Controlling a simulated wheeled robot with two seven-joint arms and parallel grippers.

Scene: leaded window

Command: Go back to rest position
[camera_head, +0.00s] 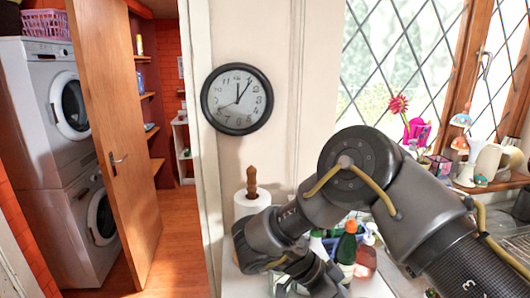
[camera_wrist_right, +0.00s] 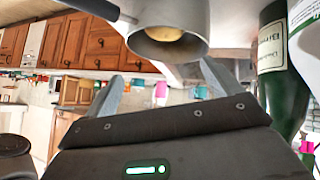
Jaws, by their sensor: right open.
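My right arm comes in from the right in the head view, bent over the counter. Its gripper (camera_head: 305,287) points down at the bottom edge, partly cut off by the frame. In the right wrist view the two grey fingers of the right gripper (camera_wrist_right: 160,88) stand apart, with nothing visibly held between them. A grey round thing with a yellowish inside (camera_wrist_right: 172,38) shows just above them; I cannot tell what it is. My left arm and gripper are not in view.
Bottles (camera_head: 347,250) stand close beside the right gripper; a dark green bottle (camera_wrist_right: 280,75) fills the wrist view's right side. A paper roll on a wooden holder (camera_head: 252,203) stands left of the arm. Ornaments (camera_head: 468,165) line the windowsill. A wooden door (camera_head: 125,140) stands open at left.

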